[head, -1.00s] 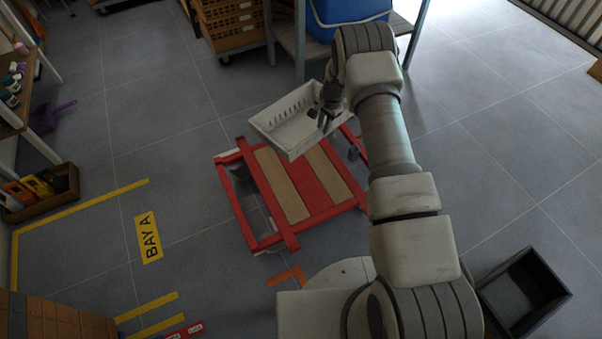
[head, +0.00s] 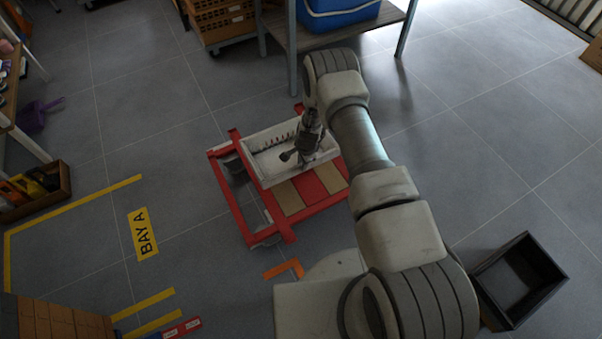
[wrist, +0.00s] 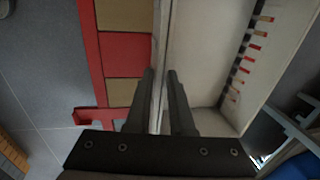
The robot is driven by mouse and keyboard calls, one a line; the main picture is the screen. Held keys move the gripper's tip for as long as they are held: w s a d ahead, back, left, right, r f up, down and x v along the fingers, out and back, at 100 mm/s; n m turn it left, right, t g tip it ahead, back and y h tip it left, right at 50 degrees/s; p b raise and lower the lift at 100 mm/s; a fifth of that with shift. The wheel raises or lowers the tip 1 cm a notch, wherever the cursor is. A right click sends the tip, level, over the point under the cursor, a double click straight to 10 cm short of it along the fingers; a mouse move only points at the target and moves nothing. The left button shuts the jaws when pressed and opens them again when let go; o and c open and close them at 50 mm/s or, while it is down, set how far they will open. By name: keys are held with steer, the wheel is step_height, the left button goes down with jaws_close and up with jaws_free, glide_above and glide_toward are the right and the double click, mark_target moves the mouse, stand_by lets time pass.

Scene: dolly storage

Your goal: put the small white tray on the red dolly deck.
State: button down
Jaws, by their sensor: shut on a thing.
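The small white tray (head: 262,148) has slotted walls and is over the far part of the red dolly deck (head: 318,187) in the head view. My gripper (head: 298,158) is shut on the tray's near wall. In the wrist view the fingers (wrist: 164,75) straddle the wall of the tray (wrist: 205,70), with the red and tan deck (wrist: 90,50) below to the left. The tray looks roughly level. I cannot tell whether its underside touches the deck. My arm hides the tray's right end.
A table with a blue bin (head: 340,12) stands behind the dolly. Brown crates (head: 222,18) stand at the back left. An open black box (head: 518,282) is on the floor at right. Floor left of the dolly is clear up to the yellow BAY A marking (head: 143,233).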

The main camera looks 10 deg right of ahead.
steer(key=f, duration=0.1)
steer(key=f+b, duration=0.1)
steer(key=f, duration=0.1)
steer(key=s+f+b, duration=0.1)
steer(key=shift+a+f, duration=0.3)
steer(key=c, duration=1.2)
jaws_free()
steer(key=shift+f, duration=0.15)
steer(key=shift+c, duration=0.2)
steer(key=o, duration=0.5)
steer(key=shift+c, duration=0.2)
